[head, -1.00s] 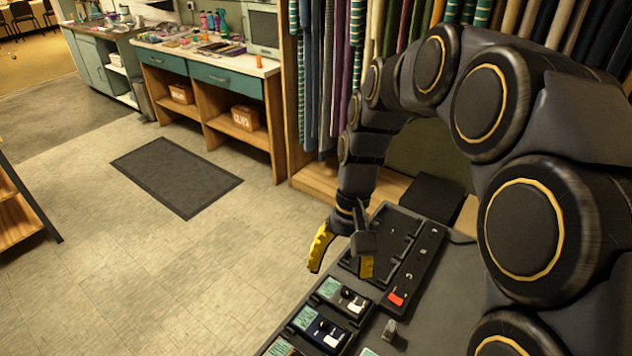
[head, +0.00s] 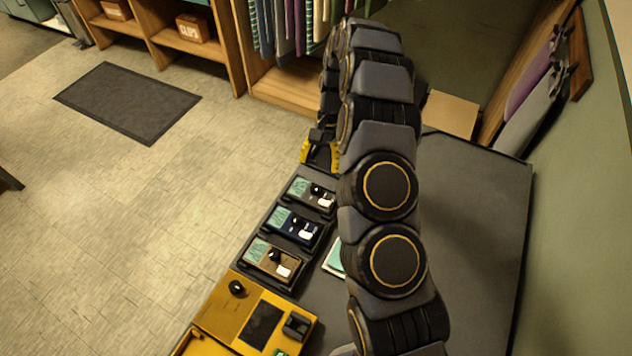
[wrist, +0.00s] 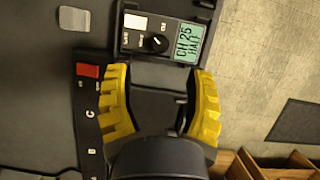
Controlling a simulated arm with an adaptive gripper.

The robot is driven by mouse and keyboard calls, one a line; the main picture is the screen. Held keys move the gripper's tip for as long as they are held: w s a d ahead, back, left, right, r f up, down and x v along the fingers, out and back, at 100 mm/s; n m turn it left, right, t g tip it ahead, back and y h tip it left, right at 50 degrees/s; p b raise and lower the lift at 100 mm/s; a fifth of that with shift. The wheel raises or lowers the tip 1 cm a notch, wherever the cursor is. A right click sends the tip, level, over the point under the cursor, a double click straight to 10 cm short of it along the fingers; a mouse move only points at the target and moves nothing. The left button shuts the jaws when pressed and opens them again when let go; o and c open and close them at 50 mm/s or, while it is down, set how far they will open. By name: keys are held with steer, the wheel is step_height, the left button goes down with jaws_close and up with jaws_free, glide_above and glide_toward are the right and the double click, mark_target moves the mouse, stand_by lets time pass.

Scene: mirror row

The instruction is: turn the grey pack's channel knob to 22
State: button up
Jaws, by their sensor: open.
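The grey pack (head: 299,201) is the farthest of three packs in a row, just in front of my gripper (head: 320,153). It also fills the top of the wrist view (wrist: 176,58), where its green display (wrist: 189,42) reads CH 25, with HALF under it. Its black round channel knob (wrist: 155,43) has a pale pointer mark and sits left of the display. My gripper's yellow fingers (wrist: 160,74) are open and empty. Their tips are below the knob in the picture, apart from it. The knob is small in the head view (head: 316,189).
A navy pack (head: 283,231) and a brown pack (head: 262,266) follow nearer. A yellow case (head: 222,318) stands at the front. A red tab (wrist: 88,71) sits on a lettered black strip beside the left finger. A loose grey piece (wrist: 74,18) lies upper left. The right tabletop (head: 475,200) is clear.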

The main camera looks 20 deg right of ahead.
mark_target(316, 186)
steer(key=x, duration=0.6)
steer(key=shift+c, duration=0.4)
jaws_close()
